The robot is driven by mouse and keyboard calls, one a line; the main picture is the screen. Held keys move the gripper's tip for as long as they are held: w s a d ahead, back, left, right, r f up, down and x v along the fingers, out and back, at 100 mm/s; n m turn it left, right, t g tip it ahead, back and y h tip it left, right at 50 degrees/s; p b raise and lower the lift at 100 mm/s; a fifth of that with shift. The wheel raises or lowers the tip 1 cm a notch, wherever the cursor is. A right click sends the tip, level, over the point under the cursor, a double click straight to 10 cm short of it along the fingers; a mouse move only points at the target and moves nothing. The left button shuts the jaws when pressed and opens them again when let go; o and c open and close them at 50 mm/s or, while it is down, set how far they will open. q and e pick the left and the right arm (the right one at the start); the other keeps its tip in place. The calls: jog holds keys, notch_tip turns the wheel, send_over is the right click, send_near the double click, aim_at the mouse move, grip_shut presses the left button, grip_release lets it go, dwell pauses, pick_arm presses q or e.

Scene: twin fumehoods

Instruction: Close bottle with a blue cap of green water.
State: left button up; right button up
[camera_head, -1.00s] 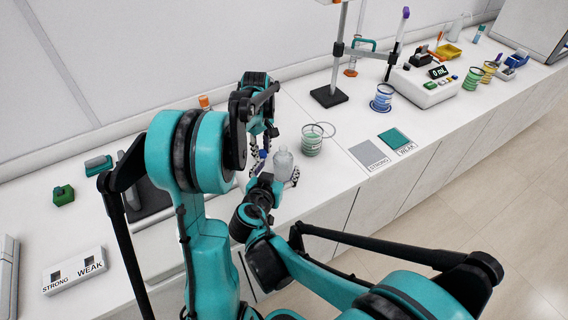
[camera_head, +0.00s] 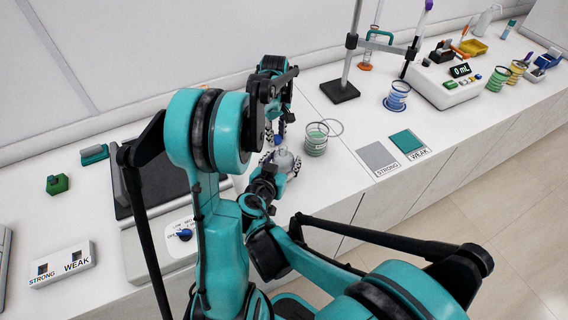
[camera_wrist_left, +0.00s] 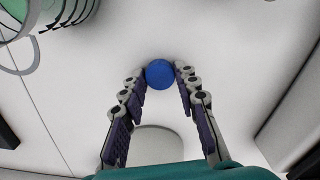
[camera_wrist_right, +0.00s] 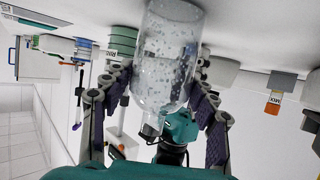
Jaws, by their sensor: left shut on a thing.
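The blue cap (camera_head: 278,140) is between the fingertips of my left gripper (camera_head: 278,134), which is shut on it. In the left wrist view the cap (camera_wrist_left: 160,74) shows as a blue disc at the fingertips. The clear bottle (camera_head: 284,160) stands on the bench just in front of and below the cap, and the cap is apart from it. My right gripper (camera_head: 279,168) has its fingers on both sides of the bottle. In the right wrist view the bottle (camera_wrist_right: 165,60) looks transparent with droplets; finger contact is unclear, and no green water is clearly visible in it.
A beaker (camera_head: 316,140) with green markings stands close right of the bottle. Strong (camera_head: 378,157) and weak (camera_head: 407,142) pads lie farther right. A stirrer plate (camera_head: 160,238) with a blue knob and a strong/weak holder (camera_head: 62,262) are at left. A stand base (camera_head: 340,91) is behind.

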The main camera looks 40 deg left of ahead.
aim_at(286, 150)
jog(key=c, duration=0.6)
